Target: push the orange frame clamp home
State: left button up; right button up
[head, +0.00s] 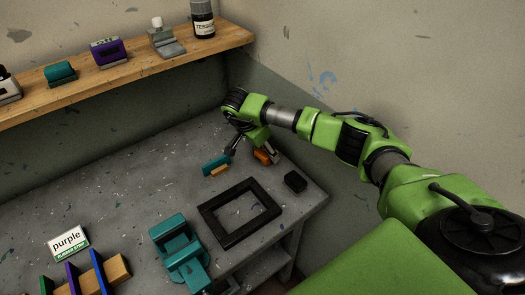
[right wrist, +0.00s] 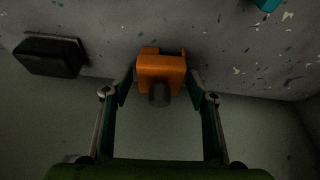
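The orange clamp (head: 262,156) sits on the grey bench near the back wall, behind the black rectangular frame (head: 256,227) and apart from it. In the right wrist view the orange clamp (right wrist: 160,67) shows as a block with a dark round knob at its near side. My right gripper (head: 245,152) is low over the bench beside the clamp. In the right wrist view its two fingers (right wrist: 160,88) are spread, one on each side of the clamp; whether they touch it I cannot tell. My left gripper is not in view.
A black block (head: 295,182) lies right of the clamp, and a teal-and-tan piece (head: 215,165) left of it. A shelf (head: 135,68) holds several items. The bench's left middle is clear.

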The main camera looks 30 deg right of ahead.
jog(key=c, duration=0.9)
jog(key=shift+o, duration=0.2)
jog(key=shift+r, duration=0.1)
jog(key=shift+r+p, duration=0.9)
jog(key=shift+r, duration=0.3)
jog(key=shift+r+p, duration=0.5)
jog(key=shift+r, duration=0.35)
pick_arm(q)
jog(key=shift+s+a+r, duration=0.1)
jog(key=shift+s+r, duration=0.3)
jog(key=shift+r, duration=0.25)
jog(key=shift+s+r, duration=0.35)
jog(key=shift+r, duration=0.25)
